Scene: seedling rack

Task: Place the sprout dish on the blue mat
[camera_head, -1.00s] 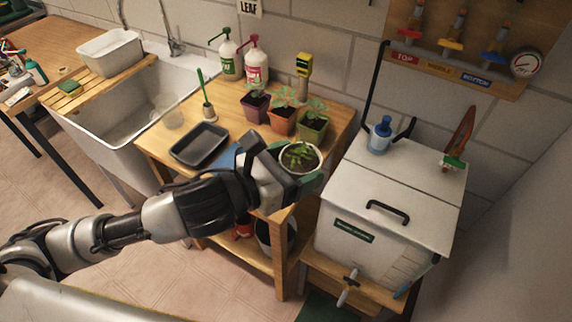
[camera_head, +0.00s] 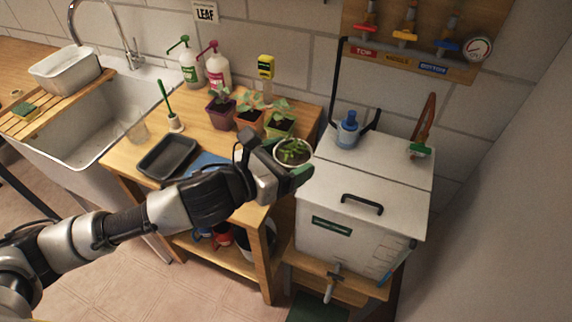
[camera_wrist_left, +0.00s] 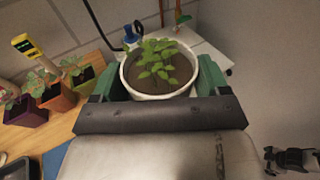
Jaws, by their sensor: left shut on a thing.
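The sprout dish (camera_head: 294,153), a round white dish of dark soil with green seedlings, is held in my left gripper (camera_head: 296,172). In the left wrist view the dish (camera_wrist_left: 158,74) sits upright between the two green fingers, which press on its sides. In the head view it shows near the right end of the wooden table, close to the white tank. The blue mat (camera_head: 208,165) lies on the table, partly hidden behind my left arm. My right gripper is not seen in the head view.
A black tray (camera_head: 167,157) lies left of the mat. Potted seedlings (camera_head: 249,118) stand behind it, with pump bottles (camera_head: 217,72) and a yellow meter (camera_head: 265,68) near the wall. The white tank (camera_head: 362,195) with a black handle stands right of the table.

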